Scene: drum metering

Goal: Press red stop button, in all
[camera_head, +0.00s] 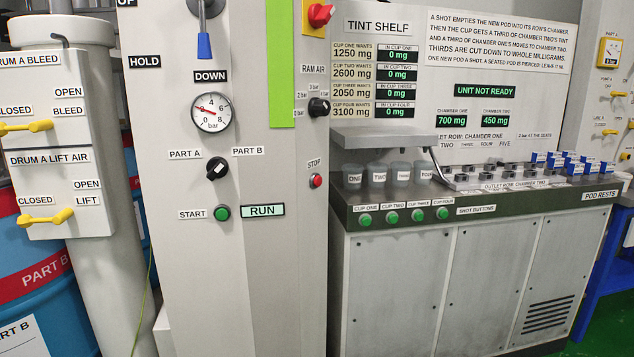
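The red stop button (316,181) is a small round button on the right side of the grey control column (270,260), under a label reading STOP. A larger red knob on a yellow plate (320,15) sits higher up near the top edge. The green START button (222,213) is to the left, beside a green display reading RUN (263,210). My gripper does not show in this view, and nothing covers the stop button.
The tint shelf bench (450,200) stands to the right with several cups and green shot buttons. A gauge (211,112) and a black selector (217,168) are on the column. Yellow valve handles (47,218) and blue drums (40,290) are at left.

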